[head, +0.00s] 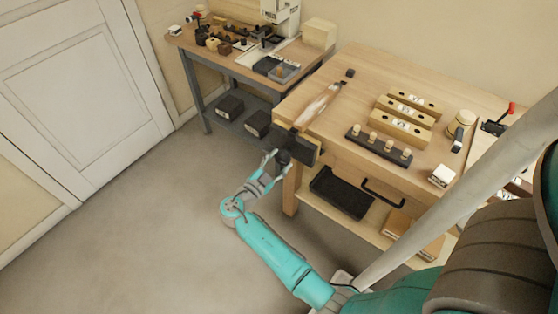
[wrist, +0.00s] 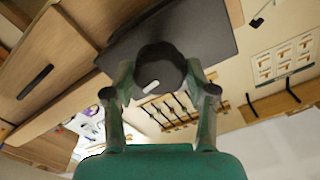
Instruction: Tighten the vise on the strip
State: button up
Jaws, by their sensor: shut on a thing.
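The dark vise (head: 306,150) is mounted on the front left edge of the wooden bench, and its dark jaw (wrist: 210,35) fills the top of the wrist view. A pale wooden strip (head: 318,104) reaches from the vise back over the bench top; whether the jaws touch it is too small to tell. My gripper (head: 276,160) is in front of the vise. In the wrist view my gripper (wrist: 160,76) has a finger on each side of the round black knob (wrist: 160,66), shut on it. The knob carries a white mark on its lower edge.
The bench top (head: 365,75) also bears wooden blocks (head: 404,122), a dark rack with pegs (head: 379,146) and a white box (head: 442,176). A black tray (head: 341,192) is on the shelf below. A second bench (head: 215,65) stands behind. The floor at left is clear.

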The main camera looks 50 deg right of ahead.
jog(key=m, duration=0.4)
dwell(0.4)
jog(key=o, duration=1)
jog(key=a, duration=0.7)
